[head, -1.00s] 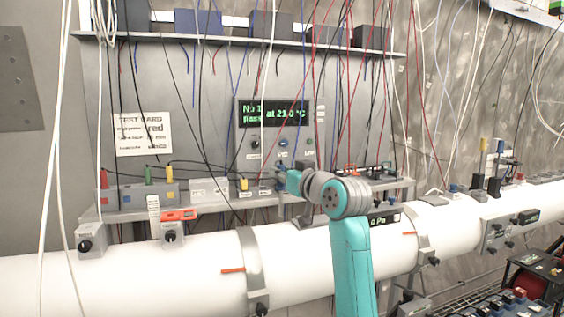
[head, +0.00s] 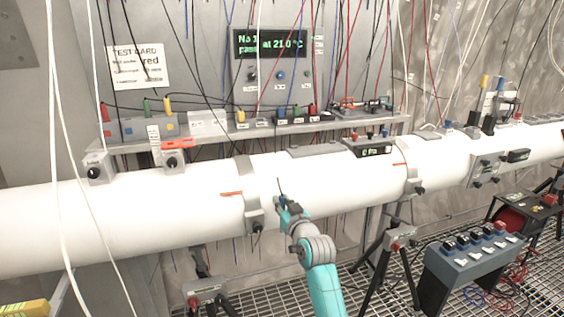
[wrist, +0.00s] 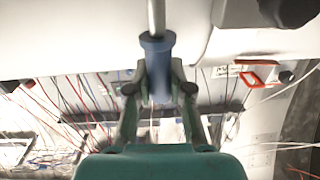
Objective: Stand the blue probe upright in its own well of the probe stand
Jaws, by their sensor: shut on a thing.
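My gripper (head: 283,203) is shut on the blue probe (wrist: 157,65), which stands between its two fingers in the wrist view. The probe has a blue grip and a thin grey metal shaft, which runs to the top edge of that view. In the head view the gripper is in front of the white pipe, and the probe (head: 280,187) shows only as a small dark shaft. I cannot tell for certain which fixture is the probe stand; a grey block (head: 140,128) on the shelf holds upright coloured pieces, and its wells are too small to make out.
The large white pipe (head: 120,215) crosses the view below the shelf, with clamps (head: 252,195) around it. Wires hang above the shelf (head: 350,130). A blue-grey box (head: 465,275) and a tripod (head: 390,265) stand at lower right. Free room shows in front of the pipe.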

